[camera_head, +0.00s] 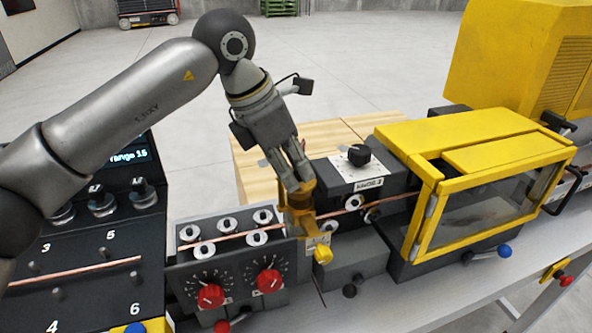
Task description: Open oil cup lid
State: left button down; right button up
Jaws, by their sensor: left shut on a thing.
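The oil cup (300,222) is a small amber and yellow part between the roller unit on the left and the dark block on the right, at the copper tube's line. My left gripper (302,188) comes down on it from above. Its fingers are shut on the amber top piece, which I take to be the oil cup lid. The fingers hide part of this piece, and I cannot tell whether the lid is raised. A yellow knob (323,255) shows just below the cup. My right gripper is not in view.
The copper tube (340,211) runs through the rollers. The roller unit (208,262) has red dials. A dark block with a black knob (359,155) and a yellow-framed guard (425,221) stand close on the right. A wooden box (250,170) is behind.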

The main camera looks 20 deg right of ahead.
pick_arm(q)
jog(key=shift+w+a+r+m+g+p, duration=0.1)
jog(key=shift+a+m+g+p, duration=0.3)
jog(key=shift+m, duration=0.9)
jog(key=shift+w+a+r+m+g+p, duration=0.1)
jog(key=shift+a+m+g+p, duration=0.3)
jog(key=shift+m, duration=0.9)
jog(key=shift+a+r+m+g+p, duration=0.15)
jog(key=shift+a+m+g, duration=0.4)
jog(key=shift+m, duration=0.75)
jog(key=c, duration=1.6)
grip_release()
jog(key=o, duration=0.3)
jog(key=shift+f, duration=0.2)
jog(key=v, duration=1.2)
jog(key=shift+d, duration=0.25)
